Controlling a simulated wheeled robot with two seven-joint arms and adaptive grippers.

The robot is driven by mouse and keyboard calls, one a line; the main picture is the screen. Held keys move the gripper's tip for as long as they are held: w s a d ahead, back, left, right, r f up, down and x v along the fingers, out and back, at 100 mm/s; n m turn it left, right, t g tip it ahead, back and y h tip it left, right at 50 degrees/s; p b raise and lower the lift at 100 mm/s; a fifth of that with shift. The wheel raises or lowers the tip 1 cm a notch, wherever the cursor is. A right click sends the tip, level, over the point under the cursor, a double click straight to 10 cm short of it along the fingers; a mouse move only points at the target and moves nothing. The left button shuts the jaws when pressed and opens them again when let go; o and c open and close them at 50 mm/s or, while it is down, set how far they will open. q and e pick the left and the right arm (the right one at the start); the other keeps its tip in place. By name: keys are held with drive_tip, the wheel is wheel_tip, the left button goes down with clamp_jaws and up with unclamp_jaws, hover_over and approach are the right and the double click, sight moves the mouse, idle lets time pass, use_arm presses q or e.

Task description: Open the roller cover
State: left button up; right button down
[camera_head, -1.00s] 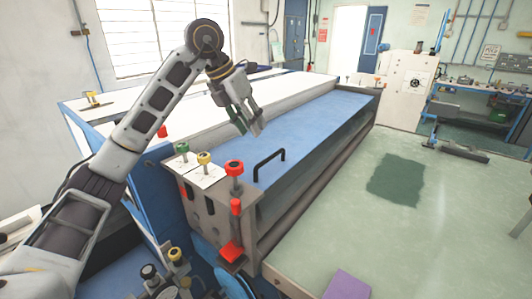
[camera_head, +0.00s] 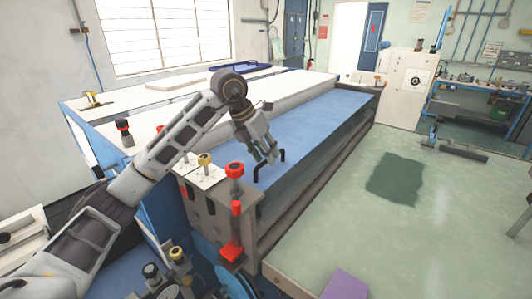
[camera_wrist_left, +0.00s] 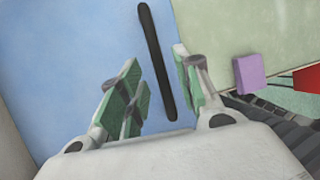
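The roller cover (camera_head: 318,118) is a long blue panel on top of the machine, lying flat. Its black bar handle (camera_head: 283,156) stands near the front end, partly behind my gripper. My left gripper (camera_head: 265,159) is just above the cover at the handle's left end. In the left wrist view the handle (camera_wrist_left: 155,60) runs lengthwise, with its near end between the open green-padded fingers (camera_wrist_left: 155,92). The fingers are apart, one on each side of the handle; no contact is clear. My right gripper is not in view.
A white table surface (camera_head: 140,108) lies behind.

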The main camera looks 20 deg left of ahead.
use_arm(q)
drive_tip(key=shift+w+d+f, duration=0.1)
drive_tip(key=shift+f, duration=0.2)
clamp_jaws()
